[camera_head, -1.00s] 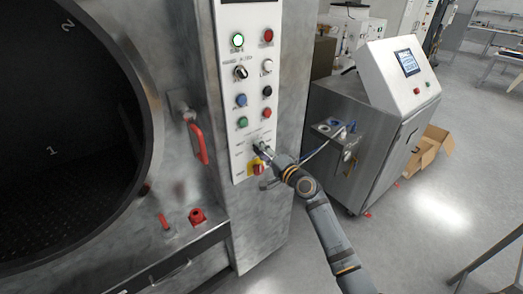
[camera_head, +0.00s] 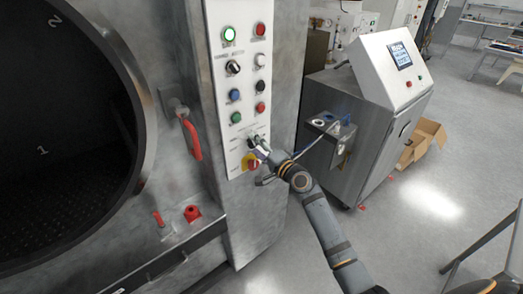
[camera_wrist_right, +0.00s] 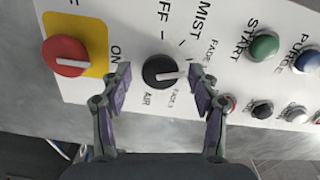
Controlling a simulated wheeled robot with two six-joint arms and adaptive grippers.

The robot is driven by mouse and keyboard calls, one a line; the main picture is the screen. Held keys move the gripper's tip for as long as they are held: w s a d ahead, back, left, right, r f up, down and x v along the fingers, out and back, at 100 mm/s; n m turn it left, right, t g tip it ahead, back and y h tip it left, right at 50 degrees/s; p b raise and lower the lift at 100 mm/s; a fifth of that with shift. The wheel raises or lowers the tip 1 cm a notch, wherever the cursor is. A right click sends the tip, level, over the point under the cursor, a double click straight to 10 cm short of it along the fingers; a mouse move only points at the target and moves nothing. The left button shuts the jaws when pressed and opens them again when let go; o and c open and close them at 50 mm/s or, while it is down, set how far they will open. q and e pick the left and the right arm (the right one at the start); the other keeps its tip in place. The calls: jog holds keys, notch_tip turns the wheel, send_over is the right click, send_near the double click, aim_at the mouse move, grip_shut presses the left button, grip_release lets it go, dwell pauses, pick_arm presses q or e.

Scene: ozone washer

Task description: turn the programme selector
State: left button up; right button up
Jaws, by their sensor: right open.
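The programme selector (camera_wrist_right: 157,70) is a black round knob with a white pointer on a white panel. In the right wrist view its pointer is toward the right, and labels including OFF, MIST and AIR surround it. My right gripper (camera_wrist_right: 160,78) is open, with one finger on each side of the knob. I see gaps between the fingers and the knob; its depth over the panel is hard to tell. In the head view my right gripper (camera_head: 260,147) is at the lower part of the control panel (camera_head: 237,108) and partly hides the selector. My left gripper is not in view.
A red rotary switch on a yellow plate (camera_wrist_right: 67,54) is close beside the selector. A green START button (camera_wrist_right: 263,45) and other buttons are on the other side. In the head view, a red handle (camera_head: 192,138) and a round chamber opening (camera_head: 60,140) are left of the panel.

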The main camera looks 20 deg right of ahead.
jog(key=v, duration=1.1)
jog(key=shift+s, duration=0.3)
jog(key=shift+d, duration=0.1)
jog(key=s+d+f+n+g+h+b, duration=0.15)
jog(key=d+f, duration=0.25)
jog(key=f, duration=0.8)
jog(key=s+d+f+g+h+b, duration=0.1)
jog(key=d+f+g+h, duration=0.2)
jog(key=f, duration=0.8)
jog(key=s+d+f+n+g+h, duration=0.1)
jog(key=s+f, duration=0.2)
jog(key=f, duration=0.4)
jog(key=s+d+f+n+g+b, duration=0.1)
jog(key=s+f, duration=0.3)
jog(key=f, duration=0.2)
jog(key=s+d+f+n+g+h, duration=0.1)
jog(key=s+f, duration=0.2)
jog(key=f, duration=0.4)
jog(key=s+a+f+n+g, duration=0.2)
jog(key=s+f, duration=0.5)
jog(key=s, duration=0.4)
jog(key=s+a+f+n+g+b, duration=0.1)
jog(key=s+a+f+n+g, duration=0.1)
jog(key=s+f, duration=0.5)
jog(key=s+a+f+n+g+b, duration=0.1)
jog(key=s+f+n+g, duration=0.3)
jog(key=s+f, duration=0.4)
jog(key=s+a, duration=0.1)
jog(key=s, duration=0.6)
jog(key=shift+s, duration=0.2)
